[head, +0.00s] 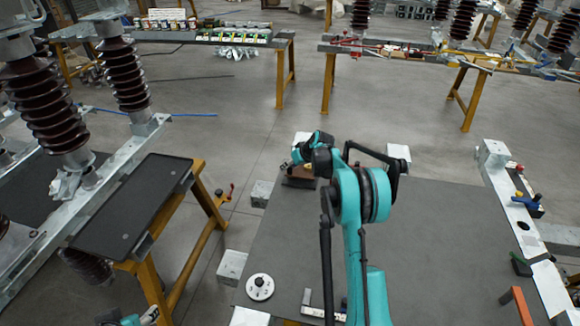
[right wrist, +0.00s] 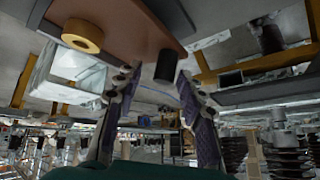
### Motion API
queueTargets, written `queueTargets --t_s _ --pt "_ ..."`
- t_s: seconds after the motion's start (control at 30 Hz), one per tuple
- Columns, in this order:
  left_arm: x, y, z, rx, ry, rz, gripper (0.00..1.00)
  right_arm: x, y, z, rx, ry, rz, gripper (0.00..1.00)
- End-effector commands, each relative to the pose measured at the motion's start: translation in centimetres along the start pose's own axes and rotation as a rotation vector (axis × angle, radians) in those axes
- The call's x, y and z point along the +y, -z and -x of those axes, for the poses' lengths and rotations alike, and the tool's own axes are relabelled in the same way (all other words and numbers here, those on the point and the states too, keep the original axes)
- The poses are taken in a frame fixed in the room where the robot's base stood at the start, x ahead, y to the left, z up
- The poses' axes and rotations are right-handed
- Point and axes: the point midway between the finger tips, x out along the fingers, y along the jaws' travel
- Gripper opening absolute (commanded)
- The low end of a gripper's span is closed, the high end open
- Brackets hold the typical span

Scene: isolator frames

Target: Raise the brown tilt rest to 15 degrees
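The brown tilt rest (head: 306,170) is at the far left part of the grey mat, partly hidden behind my right arm in the head view. In the right wrist view its brown plate (right wrist: 132,14) fills the top, with a yellow ring (right wrist: 82,35) and a dark cylindrical knob (right wrist: 167,65) on it. My right gripper (right wrist: 158,76) is open, its fingertips on either side of the knob, with a clear gap on the left finger's side. Contact on the right is unclear. My left gripper (head: 148,317) barely shows at the bottom left edge; its fingers are unclear.
The grey mat (head: 445,235) is largely bare right of my arm. Metal blocks (head: 232,265) and a white round piece (head: 260,287) stand along its left side. A black tray (head: 135,208) lies on a yellow-legged stand at left. A metal rail (head: 530,235) with small fittings runs at right.

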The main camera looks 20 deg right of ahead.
Motion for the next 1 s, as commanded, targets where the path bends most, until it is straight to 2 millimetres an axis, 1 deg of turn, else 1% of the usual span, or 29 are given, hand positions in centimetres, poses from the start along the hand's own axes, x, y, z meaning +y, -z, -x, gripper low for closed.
queueTargets --t_s 0.17,0.27,0.37,0.6,0.7,0.83,1.0 --pt "0.0 0.0 0.0 0.0 0.0 0.0 0.51 -0.1 0.0 0.1 -0.001 0.001 0.0 0.39" --pt "0.0 0.0 0.0 0.0 0.0 0.0 0.51 0.0 0.0 0.9 -0.001 0.0 -0.001 0.39" --pt "0.0 0.0 0.0 0.0 0.0 0.0 0.51 0.0 0.0 2.5 -0.001 0.0 -0.001 0.39" --pt "0.0 0.0 0.0 0.0 0.0 0.0 0.51 0.0 0.0 7.8 -0.001 0.0 -0.002 0.39" --pt "0.0 0.0 0.0 0.0 0.0 0.0 0.51 0.0 0.0 9.6 -0.001 0.0 -0.001 0.39" --pt "0.0 0.0 0.0 0.0 0.0 0.0 0.51 0.0 0.0 11.2 -0.001 0.0 -0.001 0.39" --pt "0.0 0.0 0.0 0.0 0.0 0.0 0.51 0.0 0.0 12.0 -0.001 0.001 0.0 0.39"
